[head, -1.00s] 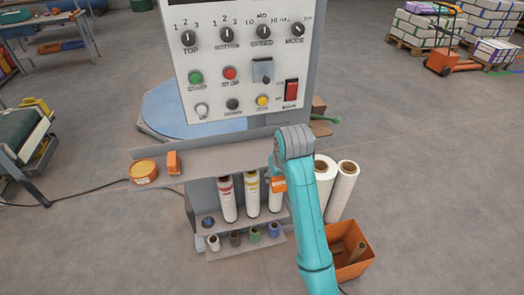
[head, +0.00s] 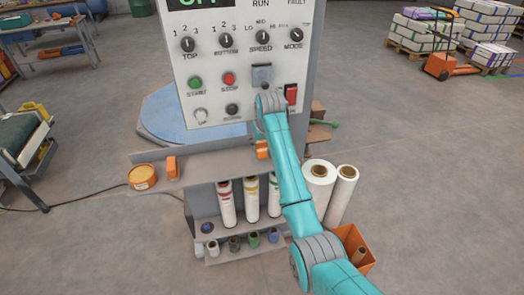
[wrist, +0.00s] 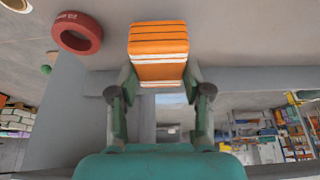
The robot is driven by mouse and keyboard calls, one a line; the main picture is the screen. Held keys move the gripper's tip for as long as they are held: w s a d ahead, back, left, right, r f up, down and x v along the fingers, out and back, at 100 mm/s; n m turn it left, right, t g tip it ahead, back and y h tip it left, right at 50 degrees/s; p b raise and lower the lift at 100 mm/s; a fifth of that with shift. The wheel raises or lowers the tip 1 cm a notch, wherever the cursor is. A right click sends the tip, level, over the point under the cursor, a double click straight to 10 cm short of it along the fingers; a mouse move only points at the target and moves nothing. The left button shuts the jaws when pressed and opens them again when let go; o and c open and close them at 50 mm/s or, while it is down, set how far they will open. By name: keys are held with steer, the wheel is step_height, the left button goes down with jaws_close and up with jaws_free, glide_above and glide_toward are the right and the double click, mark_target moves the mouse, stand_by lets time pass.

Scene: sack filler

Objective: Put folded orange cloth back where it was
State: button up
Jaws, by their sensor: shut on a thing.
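The folded orange cloth (wrist: 158,42) is a stack with dark stripes in the wrist view. My gripper (wrist: 160,78) is shut on it, one finger at each side. In the head view the cloth (head: 262,149) shows as a small orange patch below the control panel, near the right part of the grey shelf (head: 225,163). My arm hides most of the gripper there. I cannot tell whether the cloth touches the shelf.
An orange tin (head: 142,177) and a small orange item (head: 172,169) are on the shelf's left part. White bottles (head: 226,203) stand below. White rolls (head: 320,182) and an orange bin (head: 352,238) are at right. A red ring (wrist: 77,33) is near the cloth.

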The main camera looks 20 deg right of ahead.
mark_target(263, 147)
steer(key=shift+f, duration=1.75)
steer(key=o, duration=1)
